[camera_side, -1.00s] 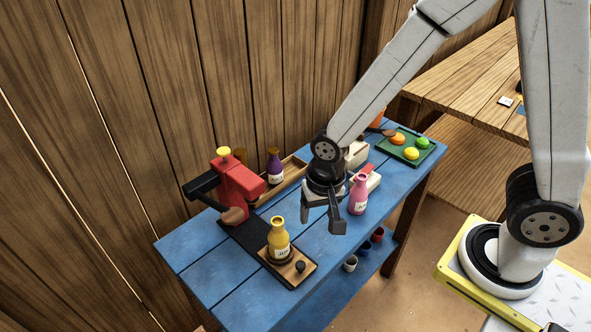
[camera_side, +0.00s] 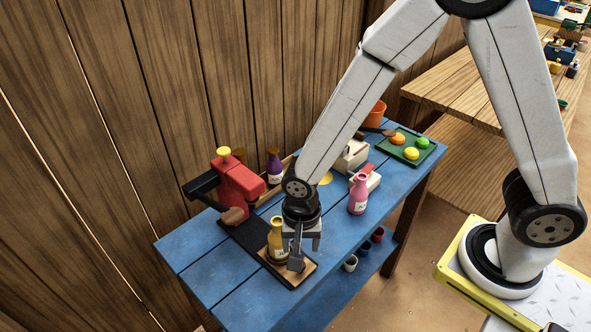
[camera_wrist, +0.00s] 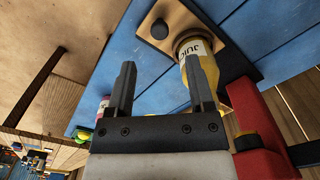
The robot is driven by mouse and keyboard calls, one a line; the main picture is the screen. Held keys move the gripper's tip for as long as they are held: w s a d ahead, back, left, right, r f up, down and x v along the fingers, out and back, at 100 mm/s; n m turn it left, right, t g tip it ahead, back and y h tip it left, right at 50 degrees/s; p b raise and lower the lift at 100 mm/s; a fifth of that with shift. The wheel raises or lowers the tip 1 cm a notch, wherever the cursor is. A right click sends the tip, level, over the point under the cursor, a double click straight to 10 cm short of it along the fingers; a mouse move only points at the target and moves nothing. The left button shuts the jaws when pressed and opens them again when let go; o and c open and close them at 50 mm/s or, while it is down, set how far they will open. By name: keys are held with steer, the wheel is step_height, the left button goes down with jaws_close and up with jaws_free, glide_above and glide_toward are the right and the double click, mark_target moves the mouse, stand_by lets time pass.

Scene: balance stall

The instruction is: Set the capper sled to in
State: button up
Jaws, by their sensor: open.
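The capper sled is a wooden board (camera_side: 283,275) at the front end of a black track (camera_side: 242,234), away from the red capper (camera_side: 240,186). A yellow labelled bottle (camera_side: 277,240) stands upright on it; the bottle also shows in the wrist view (camera_wrist: 203,68). The sled's black knob (camera_wrist: 160,28) shows in the wrist view, beyond my fingertips; in the side view my gripper hides it. My gripper (camera_side: 305,253) is open and empty, pointing down over the sled's knob end, beside the bottle. In the wrist view the knob lies between the lines of my two fingers (camera_wrist: 158,70).
A pink bottle (camera_side: 358,195) stands to the right on the blue table (camera_side: 200,275). A purple bottle (camera_side: 274,168) stands behind, near the capper. The capper's lever with a wooden grip (camera_side: 232,215) sticks out toward the front. A green tray (camera_side: 408,149) lies at the far right.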

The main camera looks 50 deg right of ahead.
steer(key=shift+f, duration=3.35)
steer(key=shift+c, duration=0.2)
jaws_close()
steer(key=shift+w, duration=0.1)
